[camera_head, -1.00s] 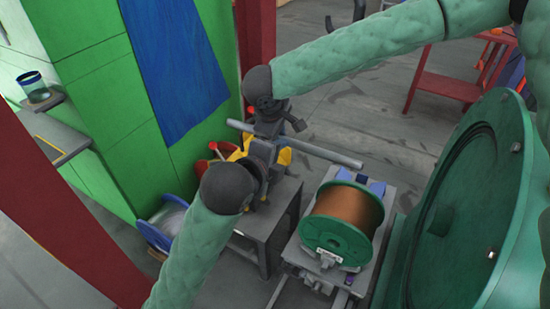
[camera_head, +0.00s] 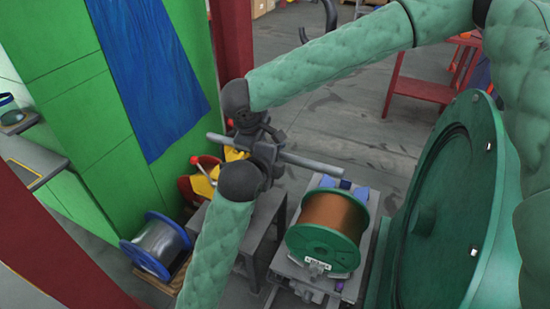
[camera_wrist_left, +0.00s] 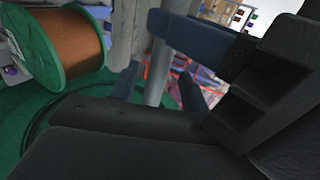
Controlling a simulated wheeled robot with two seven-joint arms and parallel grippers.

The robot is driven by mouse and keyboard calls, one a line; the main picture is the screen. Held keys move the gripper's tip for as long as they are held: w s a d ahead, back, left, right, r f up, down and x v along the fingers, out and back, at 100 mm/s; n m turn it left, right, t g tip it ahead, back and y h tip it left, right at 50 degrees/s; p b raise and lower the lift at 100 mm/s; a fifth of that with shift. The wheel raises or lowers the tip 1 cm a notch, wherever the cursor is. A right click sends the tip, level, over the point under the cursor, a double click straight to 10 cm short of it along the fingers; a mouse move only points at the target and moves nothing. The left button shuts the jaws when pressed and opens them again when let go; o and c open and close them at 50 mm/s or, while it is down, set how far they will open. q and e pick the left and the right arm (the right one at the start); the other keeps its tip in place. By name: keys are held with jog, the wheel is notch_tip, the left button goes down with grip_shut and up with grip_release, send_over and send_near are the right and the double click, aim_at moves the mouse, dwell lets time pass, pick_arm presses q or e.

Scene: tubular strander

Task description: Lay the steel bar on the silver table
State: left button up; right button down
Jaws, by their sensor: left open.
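The steel bar (camera_head: 312,163) is a long grey round rod, slanting down to the right above a grey metal table (camera_head: 262,228), which is the likely silver table. My left gripper (camera_head: 267,158) is at the middle of the bar. In the left wrist view its open fingers (camera_wrist_left: 165,80) are on either side of the bar (camera_wrist_left: 157,88); contact is not clear. My right gripper (camera_head: 250,128) is beside the bar just behind the left one, and its fingers are too dark and hidden to read.
A copper wire spool (camera_head: 327,228) with green flanges sits right of the table, also in the left wrist view (camera_wrist_left: 62,42). A large green machine disc (camera_head: 440,200) stands at right. A blue-rimmed reel (camera_head: 157,245) and green wall panels (camera_head: 125,140) are at left. Red steps (camera_head: 425,90) stand behind.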

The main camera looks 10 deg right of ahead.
pick_arm(q)
grip_shut()
jog(key=shift+r, duration=0.1)
pick_arm(e)
jog(key=c, duration=1.2)
grip_release()
